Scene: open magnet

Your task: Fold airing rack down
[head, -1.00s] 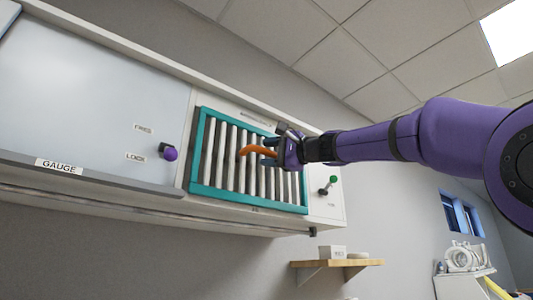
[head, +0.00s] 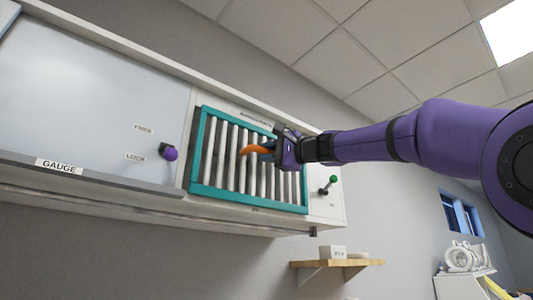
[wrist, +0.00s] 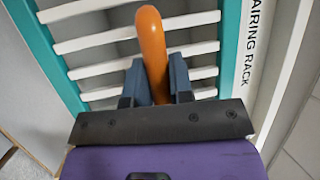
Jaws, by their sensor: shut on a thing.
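The airing rack (head: 196,160) is a teal frame with white slats, set upright in the white wall cabinet in the head view. Its teal frame (wrist: 238,40) and the label "AIRING RACK" show in the wrist view. An orange curved handle (wrist: 152,45) stands out from the rack; in the head view its end (head: 246,149) shows left of my gripper. My gripper (wrist: 157,82) is shut on the orange handle, with one dark finger on each side of it. The handle's lower part is hidden between the fingers.
Left of the rack is a grey panel (head: 90,90) with a purple knob (head: 170,153). A green-tipped lever (head: 331,181) is on the cabinet at right. Below is a wooden shelf (head: 340,264) with a white box (head: 331,252).

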